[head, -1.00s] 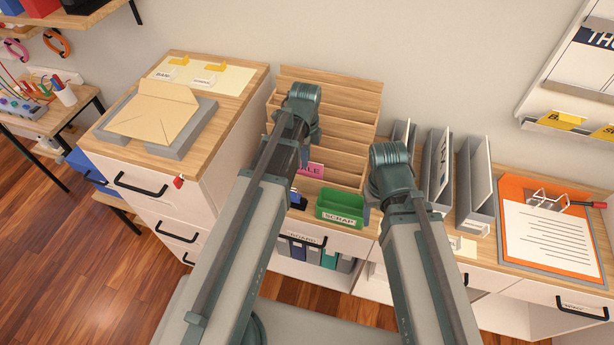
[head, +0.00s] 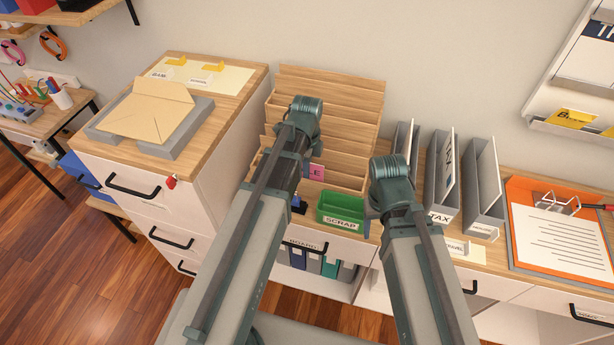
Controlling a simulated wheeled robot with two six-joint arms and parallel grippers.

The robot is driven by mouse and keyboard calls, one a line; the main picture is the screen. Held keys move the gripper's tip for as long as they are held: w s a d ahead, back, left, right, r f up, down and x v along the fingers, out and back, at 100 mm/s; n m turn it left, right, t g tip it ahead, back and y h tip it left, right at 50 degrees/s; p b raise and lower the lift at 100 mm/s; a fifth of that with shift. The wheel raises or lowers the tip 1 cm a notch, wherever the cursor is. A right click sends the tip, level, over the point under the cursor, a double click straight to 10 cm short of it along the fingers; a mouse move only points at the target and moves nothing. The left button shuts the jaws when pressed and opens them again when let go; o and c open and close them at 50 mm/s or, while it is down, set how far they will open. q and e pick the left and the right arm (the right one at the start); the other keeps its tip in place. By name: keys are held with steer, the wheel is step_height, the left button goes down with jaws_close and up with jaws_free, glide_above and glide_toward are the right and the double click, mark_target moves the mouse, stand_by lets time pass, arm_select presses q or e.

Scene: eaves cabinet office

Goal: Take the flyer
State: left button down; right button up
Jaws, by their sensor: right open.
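The flyer, a pink sheet with dark letters (head: 316,171), stands at the front of the wooden tiered sorter (head: 335,88) in the head view. Its left part is hidden behind my left arm, and only the end of its lettering shows. My left arm reaches up across the sorter, and its gripper is hidden behind the arm. My right arm stands to the right of the flyer. A small part of my right gripper (head: 367,214) shows beside the green tray, apart from the flyer. It is open, and its fingertips are mostly hidden.
A green scrap tray (head: 325,207) stands in front of the sorter. Grey file holders (head: 483,190), one marked TAX, stand to the right, then an orange clipboard (head: 530,190). A drawer cabinet at left bears a grey tray (head: 185,140) with an envelope (head: 150,115).

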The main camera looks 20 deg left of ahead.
stand_by(0.4)
arm_select(q)
step_height(320, 180, up, 10)
steer(key=p, duration=1)
steer(key=shift+r, duration=0.1)
